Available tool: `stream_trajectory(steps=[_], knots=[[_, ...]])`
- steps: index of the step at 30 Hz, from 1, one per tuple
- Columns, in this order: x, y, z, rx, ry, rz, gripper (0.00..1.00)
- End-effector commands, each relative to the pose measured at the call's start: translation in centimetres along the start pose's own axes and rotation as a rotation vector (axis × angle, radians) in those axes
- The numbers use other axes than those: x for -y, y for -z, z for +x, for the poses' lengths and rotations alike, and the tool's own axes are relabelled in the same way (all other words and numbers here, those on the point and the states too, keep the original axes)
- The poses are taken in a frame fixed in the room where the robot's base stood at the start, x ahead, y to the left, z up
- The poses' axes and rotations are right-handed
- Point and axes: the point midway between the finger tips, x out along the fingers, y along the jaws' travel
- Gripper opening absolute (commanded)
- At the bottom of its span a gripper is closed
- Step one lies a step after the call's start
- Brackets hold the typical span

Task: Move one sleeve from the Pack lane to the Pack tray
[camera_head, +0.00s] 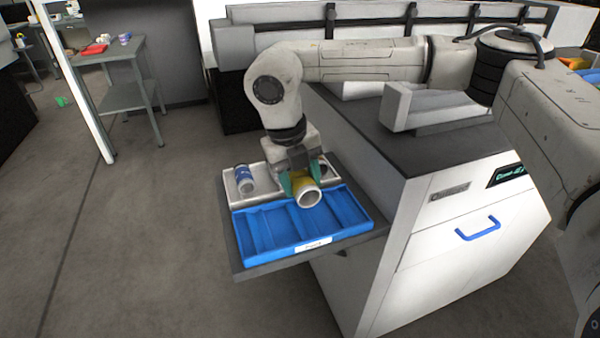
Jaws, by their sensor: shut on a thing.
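My gripper (301,184) has green fingertips and is shut on a yellow sleeve (309,197) with a pale, open round end facing the camera. The sleeve is held over the back edge of a blue tray (292,247), near its middle. The blue tray has several empty-looking slots and a white front label too small to read. Behind it is a pale grey tray (237,199) holding a blue-and-white cylinder (243,177) at its left. A dark round shape shows at its right, partly hidden by my gripper. I cannot tell which one is the Pack lane.
Both trays sit on a dark shelf (237,258) jutting from a white cabinet (440,235) with a blue handle (478,229). A grey block (425,105) lies on the cabinet top. A side table (122,95) stands far left.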

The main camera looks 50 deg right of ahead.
Motion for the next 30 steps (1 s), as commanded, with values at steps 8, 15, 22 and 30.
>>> stream_trajectory(steps=[8, 15, 22, 30], knots=[[-0.7, 0.0, 3.2, -0.001, -0.001, -0.001, 0.06], [-1.2, 0.0, 5.8, 0.000, 0.001, 0.000, 0.06], [-1.4, 0.0, 7.0, 0.001, 0.000, 0.001, 0.06], [-1.4, 0.0, 7.0, 0.000, 0.000, 0.001, 0.06]])
